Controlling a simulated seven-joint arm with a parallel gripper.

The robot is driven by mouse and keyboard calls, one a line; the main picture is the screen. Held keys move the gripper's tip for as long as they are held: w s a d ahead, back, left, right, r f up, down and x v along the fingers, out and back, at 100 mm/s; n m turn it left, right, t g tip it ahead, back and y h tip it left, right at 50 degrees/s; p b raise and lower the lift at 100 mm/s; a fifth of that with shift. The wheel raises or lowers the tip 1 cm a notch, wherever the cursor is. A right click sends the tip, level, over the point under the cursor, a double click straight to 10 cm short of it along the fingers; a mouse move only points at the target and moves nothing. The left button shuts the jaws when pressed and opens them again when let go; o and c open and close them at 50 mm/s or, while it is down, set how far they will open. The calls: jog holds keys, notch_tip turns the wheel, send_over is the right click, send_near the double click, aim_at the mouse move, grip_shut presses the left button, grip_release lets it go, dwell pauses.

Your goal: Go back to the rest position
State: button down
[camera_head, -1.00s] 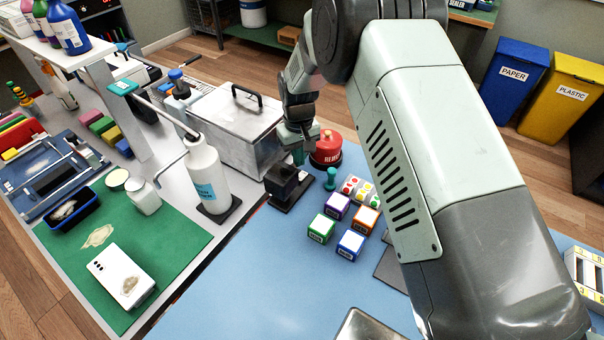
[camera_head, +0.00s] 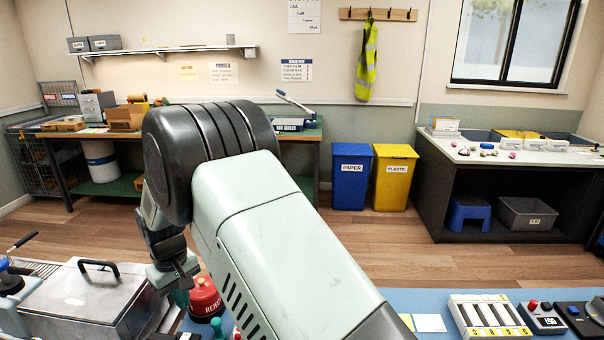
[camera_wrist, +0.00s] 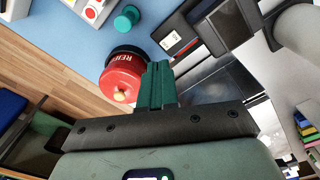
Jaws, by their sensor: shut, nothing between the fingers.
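My gripper (camera_head: 181,294) hangs at the lower left of the head view, near the red can (camera_head: 205,299) and the metal box (camera_head: 92,300). In the wrist view the green fingers of my gripper (camera_wrist: 160,84) are together, with nothing between them. The red can (camera_wrist: 122,78) is left of the fingertips in that view. My arm fills the middle of the head view and hides part of the blue table (camera_head: 440,303) behind it.
A dark stamp-like block (camera_wrist: 180,38) and a green knob (camera_wrist: 127,18) stand close by in the wrist view. A tray with numbered slots (camera_head: 490,315) is at the right. Blue paper (camera_head: 351,176) and yellow plastic (camera_head: 393,178) bins stand on the floor beyond.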

jog(key=d+r+m+t, duration=0.2)
jog(key=d+r+m, duration=0.3)
jog(key=d+r, duration=1.85)
jog(key=s+d+r+m+t, duration=0.2)
jog(key=s+d+r+m, duration=0.1)
jog(key=s+d+r, duration=0.65)
jog(key=s+d+f+m+t, duration=0.1)
jog(key=s+d+f+m, duration=0.1)
jog(key=s+d, duration=0.6)
jog(key=s+m, duration=0.1)
jog(key=s, duration=0.2)
jog(key=shift+d+f, duration=0.2)
jog(key=shift+f, duration=0.1)
